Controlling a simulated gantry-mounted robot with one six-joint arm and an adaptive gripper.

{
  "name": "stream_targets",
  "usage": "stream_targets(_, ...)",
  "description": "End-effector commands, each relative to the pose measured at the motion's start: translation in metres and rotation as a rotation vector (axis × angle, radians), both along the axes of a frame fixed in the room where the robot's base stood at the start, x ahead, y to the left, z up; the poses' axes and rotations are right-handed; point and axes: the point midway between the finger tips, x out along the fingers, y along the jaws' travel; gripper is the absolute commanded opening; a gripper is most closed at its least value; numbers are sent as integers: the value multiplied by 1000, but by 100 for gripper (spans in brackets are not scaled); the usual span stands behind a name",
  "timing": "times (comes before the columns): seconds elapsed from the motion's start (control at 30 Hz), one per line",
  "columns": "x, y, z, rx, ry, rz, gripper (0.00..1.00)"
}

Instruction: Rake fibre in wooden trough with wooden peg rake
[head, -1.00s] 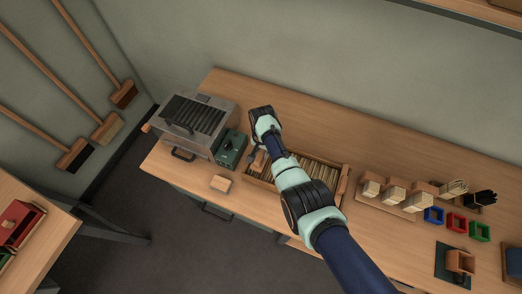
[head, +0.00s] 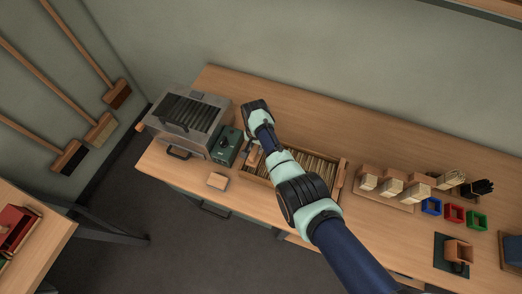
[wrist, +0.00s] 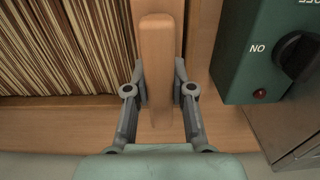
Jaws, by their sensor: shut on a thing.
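The wooden trough stands on the bench, its rim (head: 342,178) clear at the right end and my arm crossing over its middle. Pale fibre (head: 315,165) fills it in upright strands, and the fibre (wrist: 55,45) also shows at the upper left of the wrist view. My gripper (wrist: 160,85) is shut on a light wooden bar, which I take for the peg rake (wrist: 157,50), at the trough's left end. The bar lies lengthwise between the fingers, over or beside the trough's end wall; I cannot tell if it touches. No pegs show.
A green switch box (head: 226,146) is close by the trough's left end, with a metal machine (head: 186,122) beyond it. Brush blocks (head: 393,187) and coloured bins (head: 453,213) stand to the right. The bench behind is clear.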

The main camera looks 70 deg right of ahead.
Motion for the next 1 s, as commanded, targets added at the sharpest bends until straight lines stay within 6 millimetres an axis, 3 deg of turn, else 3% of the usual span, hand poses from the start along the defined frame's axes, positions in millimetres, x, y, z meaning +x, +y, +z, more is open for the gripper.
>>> stream_targets(0.27, 0, 0, 8, -1, -1, 0, 0)
stream_targets(1.0, 0, 0, 94, 0, 0, 0, 0)
